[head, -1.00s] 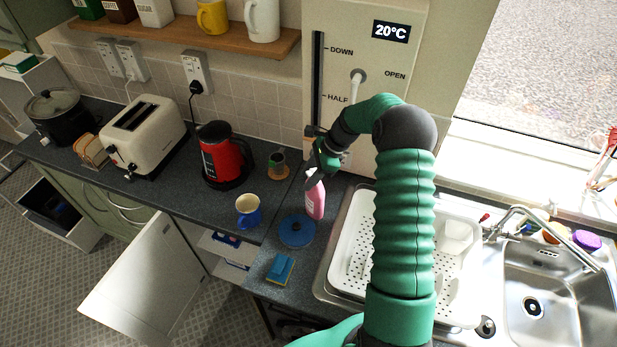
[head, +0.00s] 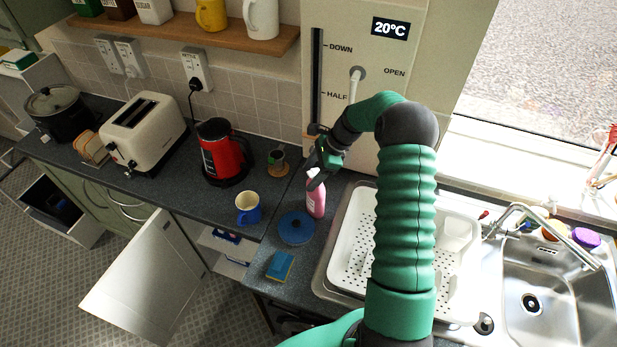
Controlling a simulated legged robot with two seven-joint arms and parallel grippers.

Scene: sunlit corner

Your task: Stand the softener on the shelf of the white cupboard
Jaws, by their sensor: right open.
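A pink bottle with a white top (head: 316,200), seemingly the softener, stands upright on the dark worktop left of the draining rack. My right gripper (head: 317,174) is open at the bottle's top and partly hides it. I cannot tell whether the fingers touch it. The white cupboard (head: 146,280) under the worktop has its door swung open. Its shelf (head: 232,252) shows only in part below the worktop edge, with blue-and-white packets (head: 226,235) inside. My left gripper is not in view.
A red kettle (head: 222,153) and a toaster (head: 145,133) are further left. The white draining rack (head: 350,250) and sink (head: 545,270) lie right.

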